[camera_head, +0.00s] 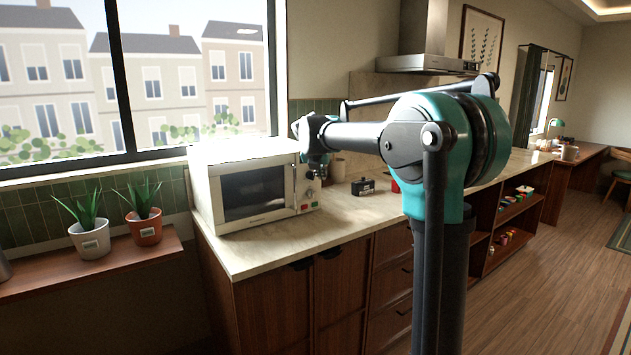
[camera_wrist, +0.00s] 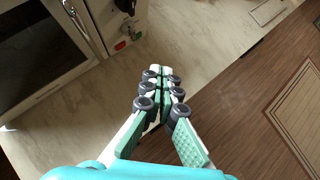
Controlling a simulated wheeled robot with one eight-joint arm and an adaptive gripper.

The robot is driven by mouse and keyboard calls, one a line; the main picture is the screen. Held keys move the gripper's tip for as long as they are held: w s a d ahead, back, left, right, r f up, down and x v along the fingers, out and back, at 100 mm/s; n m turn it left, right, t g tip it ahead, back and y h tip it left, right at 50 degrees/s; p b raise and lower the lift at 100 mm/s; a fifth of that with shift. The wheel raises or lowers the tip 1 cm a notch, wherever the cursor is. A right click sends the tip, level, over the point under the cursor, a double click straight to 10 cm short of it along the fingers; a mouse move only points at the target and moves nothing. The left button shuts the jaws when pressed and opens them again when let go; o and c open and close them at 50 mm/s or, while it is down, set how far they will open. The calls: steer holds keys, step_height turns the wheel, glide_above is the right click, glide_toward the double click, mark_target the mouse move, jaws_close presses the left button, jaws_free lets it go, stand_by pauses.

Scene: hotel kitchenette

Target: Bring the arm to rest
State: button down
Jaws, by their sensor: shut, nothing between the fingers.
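My gripper (camera_wrist: 158,78) shows in the wrist view with its fingers together and nothing between them. In that view it lies over the front edge of the pale counter, just right of the microwave (camera_wrist: 42,50). In the head view my teal and dark grey arm stands in front of the counter (camera_head: 357,219), its forearm reaching left toward the white microwave (camera_head: 200,190). The end of the arm hangs close to the microwave's control panel side. My fingertips are hard to make out in the head view. Whether they touch anything there cannot be told.
A small black box (camera_head: 363,187) stands on the counter behind my arm. Two potted plants, one in a white pot (camera_head: 90,240) and one in a terracotta pot (camera_head: 145,229), stand on a wooden shelf (camera_head: 120,262) at left. A range hood (camera_head: 425,62) hangs above.

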steer(key=s+d+f+m+g, duration=0.1)
steer(key=s+d+f+m, duration=0.2)
steer(key=s+f+m, duration=0.7)
steer(key=s+d+f+m+g+y, duration=0.1)
steer(key=s+d+f+m+g, duration=0.1)
steer(key=s+f+m, duration=0.9)
steer(key=s+d+f+m+g+y, duration=0.1)
steer(key=s+d+f+m, duration=0.4)
steer(key=s+f+m, duration=0.6)
steer(key=s, duration=1.1)
steer(key=shift+f+m, duration=0.25)
steer(key=shift+m, duration=0.15)
steer(key=shift+d, duration=0.1)
